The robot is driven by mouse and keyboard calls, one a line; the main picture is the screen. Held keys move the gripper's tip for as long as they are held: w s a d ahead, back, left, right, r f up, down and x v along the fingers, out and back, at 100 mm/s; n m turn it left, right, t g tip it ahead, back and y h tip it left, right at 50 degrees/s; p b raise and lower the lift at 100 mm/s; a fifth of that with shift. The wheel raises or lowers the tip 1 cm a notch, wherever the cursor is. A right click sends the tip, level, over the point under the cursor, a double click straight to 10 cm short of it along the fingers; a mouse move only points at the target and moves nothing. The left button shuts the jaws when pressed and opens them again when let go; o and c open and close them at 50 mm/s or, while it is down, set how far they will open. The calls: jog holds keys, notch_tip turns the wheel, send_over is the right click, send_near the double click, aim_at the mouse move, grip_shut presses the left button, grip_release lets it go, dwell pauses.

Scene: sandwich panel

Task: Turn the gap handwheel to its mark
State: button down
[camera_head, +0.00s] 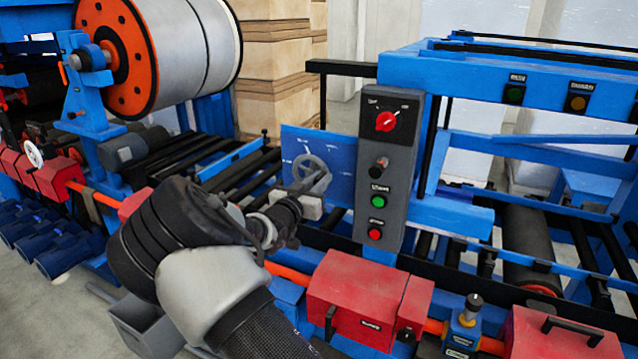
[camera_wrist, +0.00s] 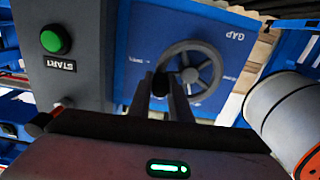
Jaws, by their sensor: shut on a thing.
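The gap handwheel (camera_head: 325,163) is a grey spoked wheel on a blue panel (camera_head: 345,150), left of the grey control box. The fingers hide part of the rim. Small white markings show on the panel, too small to read.
The control box (camera_head: 375,228) beside the wheel carries a red selector (camera_head: 386,121), a green button (camera_head: 378,201) and a red button (camera_head: 375,234). A red box (camera_head: 350,295) stands in front below. A large roll (camera_head: 165,45) stands at upper left.

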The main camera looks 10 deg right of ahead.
jog(key=f+m+b, duration=0.1)
jog(key=m+b, duration=0.1)
jog(key=b, duration=0.1)
jog(key=shift+d+f, duration=0.1)
jog(key=shift+f, duration=0.3)
jog(key=w+a+f+m+b, duration=0.1)
jog(key=a+f+m+b, duration=0.1)
jog(key=m+b, duration=0.8)
jog(key=w+a+f+m+b, duration=0.2)
jog(key=a+m+b, duration=0.1)
jog(key=m+b, duration=0.7)
jog(key=shift+w+f+b, duration=0.2)
jog(key=shift+f+b, duration=0.1)
jog(key=shift+b, duration=2)
jog(key=shift+a+m, duration=0.15)
jog(key=shift+m, duration=0.25)
jog(key=c, duration=1.6)
grip_release()
jog(key=shift+r, duration=0.1)
jog(key=shift+c, duration=0.2)
